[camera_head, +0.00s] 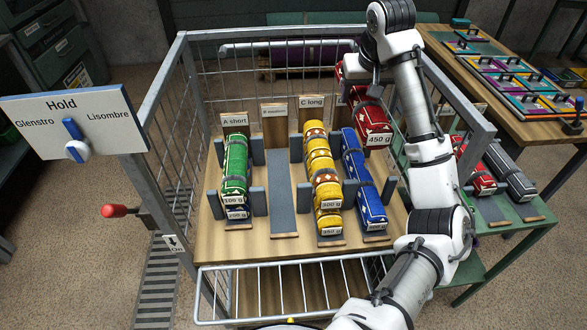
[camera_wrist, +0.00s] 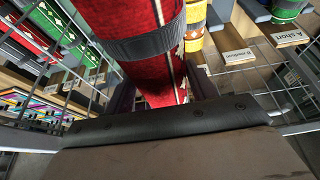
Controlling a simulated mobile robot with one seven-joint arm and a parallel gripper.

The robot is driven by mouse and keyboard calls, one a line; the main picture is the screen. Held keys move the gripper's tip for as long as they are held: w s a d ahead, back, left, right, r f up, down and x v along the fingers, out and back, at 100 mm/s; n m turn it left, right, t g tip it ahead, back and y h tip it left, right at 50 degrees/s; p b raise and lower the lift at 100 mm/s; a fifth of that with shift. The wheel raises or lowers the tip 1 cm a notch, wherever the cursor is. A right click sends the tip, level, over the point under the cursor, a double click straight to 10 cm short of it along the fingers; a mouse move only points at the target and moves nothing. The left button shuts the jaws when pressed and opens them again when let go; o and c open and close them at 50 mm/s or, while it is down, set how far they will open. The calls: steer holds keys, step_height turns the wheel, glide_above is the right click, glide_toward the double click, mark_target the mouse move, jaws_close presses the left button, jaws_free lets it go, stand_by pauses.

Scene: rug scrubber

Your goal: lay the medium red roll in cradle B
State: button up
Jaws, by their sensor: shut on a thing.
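A red roll (camera_head: 369,118) with a grey band and a 450 g tag is in my gripper (camera_head: 360,85), raised above the right back part of the caged cart. In the wrist view the red roll (camera_wrist: 150,55) fills the space between the jaws, which are shut on it. Cradle B (camera_head: 284,195), second from the left, is an empty grey strip between upright posts. Its sign (camera_head: 274,112) is small, and it also shows in the wrist view (camera_wrist: 238,57). The held roll is right of and apart from cradle B.
Wire cage walls (camera_head: 165,90) surround the cart.

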steer(key=s+a+f+p, duration=0.1)
steer(key=a+f+p, duration=0.1)
steer(key=a, duration=0.8)
steer(key=a+f+p, duration=0.2)
steer(key=a+f, duration=0.1)
steer(key=a, duration=0.6)
steer(key=shift+s+a+f+b, duration=0.1)
steer(key=shift+f+b, duration=0.25)
steer(key=shift+f, duration=4.55)
steer(key=shift+s+a+f+b, duration=0.1)
steer(key=shift+f+b, duration=0.25)
steer(key=shift+f, duration=4.55)
steer(key=shift+f, duration=0.1)
steer(key=o, duration=1.3)
steer(key=v, duration=1.2)
steer(key=shift+p, duration=0.45)
steer(key=shift+s, duration=0.1)
